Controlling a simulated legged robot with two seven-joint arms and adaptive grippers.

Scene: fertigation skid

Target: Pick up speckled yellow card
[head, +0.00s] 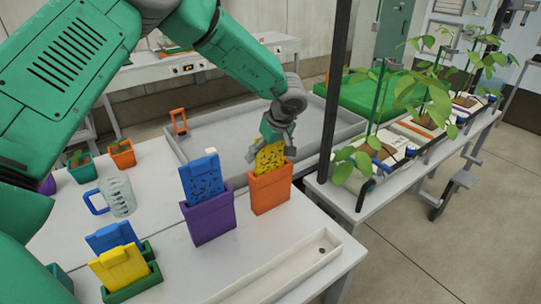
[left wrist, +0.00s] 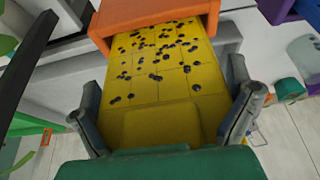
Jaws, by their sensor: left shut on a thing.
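The speckled yellow card (head: 269,158) stands in the orange holder (head: 270,190) on the white table, with its lower end inside the holder. It is yellow with black specks, and it also shows large in the left wrist view (left wrist: 165,70), reaching into the orange holder (left wrist: 150,14). My left gripper (head: 270,150) comes from above and behind the card. In the left wrist view its fingers (left wrist: 168,115) are on both side edges of the card, shut on it. My right gripper is not in view.
A purple holder (head: 209,220) with a speckled blue card (head: 201,178) stands just left of the orange holder. Plain blue (head: 112,236) and yellow (head: 120,266) cards sit in green holders at the front left. A jug (head: 119,196), a white trough (head: 290,270) and a grey tray (head: 235,128) are nearby.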

